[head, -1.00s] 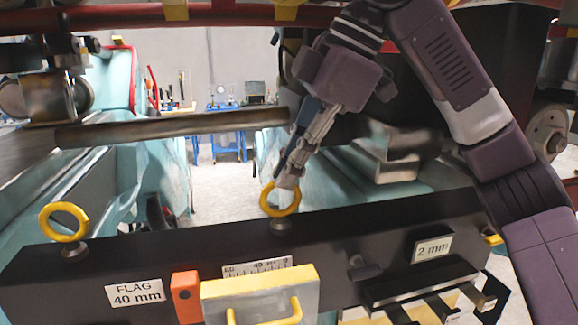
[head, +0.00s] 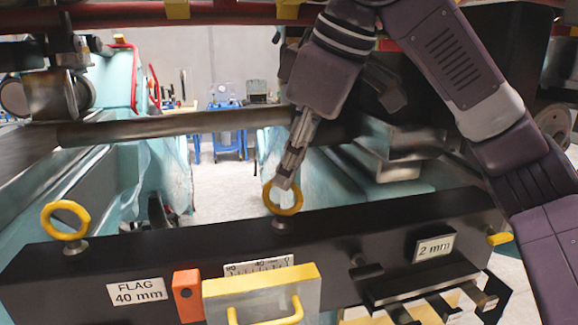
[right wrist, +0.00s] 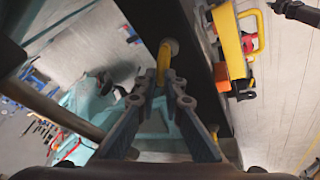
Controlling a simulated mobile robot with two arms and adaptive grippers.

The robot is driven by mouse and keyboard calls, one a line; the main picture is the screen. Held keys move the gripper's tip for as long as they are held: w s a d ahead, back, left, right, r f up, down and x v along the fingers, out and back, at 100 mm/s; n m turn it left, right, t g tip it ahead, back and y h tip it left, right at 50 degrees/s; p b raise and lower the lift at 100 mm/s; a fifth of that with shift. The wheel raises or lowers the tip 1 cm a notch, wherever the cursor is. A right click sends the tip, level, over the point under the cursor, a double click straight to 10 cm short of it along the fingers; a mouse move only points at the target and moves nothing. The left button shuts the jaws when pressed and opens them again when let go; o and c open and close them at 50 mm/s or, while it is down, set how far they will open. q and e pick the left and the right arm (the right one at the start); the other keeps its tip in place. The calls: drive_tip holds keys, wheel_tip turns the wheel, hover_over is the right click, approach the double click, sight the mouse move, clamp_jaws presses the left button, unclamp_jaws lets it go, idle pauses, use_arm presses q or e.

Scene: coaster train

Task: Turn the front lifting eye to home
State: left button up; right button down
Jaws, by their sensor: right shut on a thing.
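Two yellow lifting eyes stand on top of a long black beam (head: 330,240). One lifting eye (head: 286,211) is near the middle of the head view, and the other (head: 65,236) is at the left end. My right gripper (head: 283,184) reaches down from above and is shut on the upper part of the middle eye. In the right wrist view this eye (right wrist: 164,58) sits between the fingertips (right wrist: 166,84), partly hidden by them. Its ring faces the head camera nearly flat-on. I cannot tell from labels which eye is the front one. My left gripper is not in view.
The beam carries a "FLAG 40 mm" plate (head: 137,291), an orange block (head: 187,294), a scale (head: 260,266), a yellow-handled box (head: 262,296) and a "2 mm" plate (head: 433,247). A horizontal bar (head: 170,126) crosses behind the eyes.

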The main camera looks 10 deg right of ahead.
drive_tip(key=m+h, duration=0.1)
drive_tip(key=m, duration=0.3)
drive_tip(key=m+h, duration=0.1)
drive_tip(key=m, duration=0.1)
drive_tip(key=shift+s+a+r+t+h, duration=0.1)
drive_tip(key=shift+a+t+h, duration=0.2)
drive_tip(key=shift+a+t, duration=0.1)
drive_tip(key=m, duration=0.2)
drive_tip(key=m+h, duration=0.1)
drive_tip(key=m, duration=0.1)
drive_tip(key=m+h, duration=0.1)
drive_tip(key=m, duration=0.1)
drive_tip(key=shift+a+g, duration=0.25)
drive_tip(key=shift+g, duration=0.05)
drive_tip(key=m, duration=0.1)
drive_tip(key=m+g+h, duration=0.1)
drive_tip(key=m, duration=0.1)
drive_tip(key=m+h, duration=0.1)
drive_tip(key=m, duration=0.1)
drive_tip(key=shift+w+a+g, duration=0.25)
drive_tip(key=shift+g, duration=0.05)
drive_tip(key=shift+w+m+g+h, duration=0.15)
drive_tip(key=shift+m+g, duration=0.3)
drive_tip(key=shift+m, duration=0.75)
drive_tip(key=shift+w+m+g+h, duration=0.1)
drive_tip(key=shift+m+g+h, duration=0.25)
drive_tip(key=shift+m, duration=0.85)
drive_tip(key=shift+a, duration=0.1)
